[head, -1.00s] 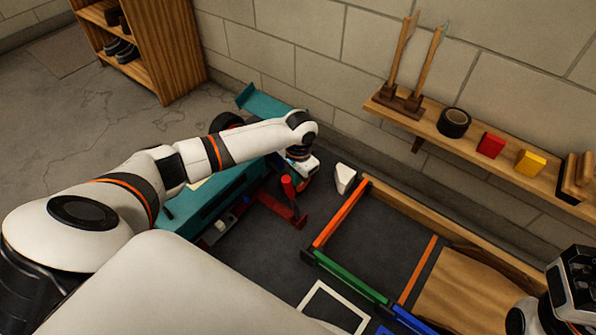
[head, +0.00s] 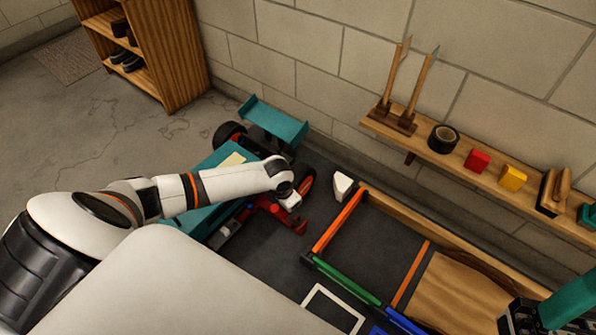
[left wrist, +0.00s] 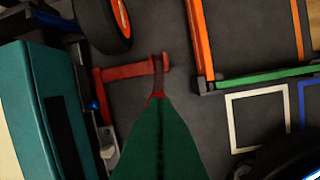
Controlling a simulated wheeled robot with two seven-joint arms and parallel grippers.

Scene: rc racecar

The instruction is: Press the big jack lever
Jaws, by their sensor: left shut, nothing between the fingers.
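The red jack lever (head: 273,208) is low beside the teal racecar (head: 215,162), partly hidden by my left gripper (head: 293,204). In the left wrist view, a red bar (left wrist: 125,72) runs across the dark floor, with a darker red upright piece just past the tip of my shut green fingers (left wrist: 158,98). The fingertips are at or very near that red piece; contact cannot be told. Nothing is held in them. My right gripper (head: 548,312) is partly in view at the lower right corner; its opening cannot be made out.
A white block (head: 342,186) stands near the wall. An orange and green framed tray area (head: 340,222) lies to the right of the jack. A wall shelf (head: 425,140) holds tools and coloured blocks. The car's orange-rimmed wheel (head: 307,182) is close behind my left gripper.

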